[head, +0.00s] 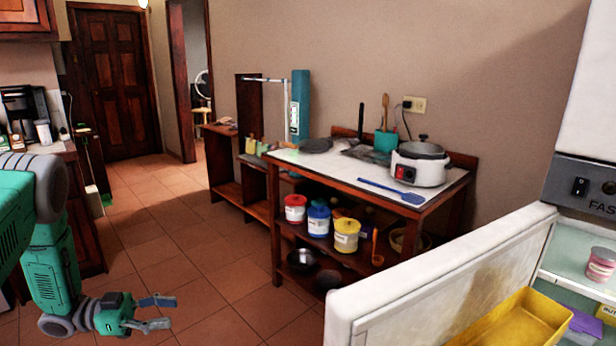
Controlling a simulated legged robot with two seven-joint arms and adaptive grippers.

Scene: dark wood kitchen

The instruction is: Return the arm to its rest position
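My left arm, green and grey, comes in from the left edge and hangs down over the tiled floor. My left gripper (160,312) is at its end, near the bottom left, pointing right. Its two grey fingers are spread apart, with nothing between them. It is apart from the furniture. My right gripper and arm do not show.
An open fridge door (440,280) stands at lower right, with a yellow drawer (515,322) and a pink tub (601,263) inside. A wooden table (372,188) bears a white cooker (419,164). Tiled floor (200,255) is free between the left gripper and the table.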

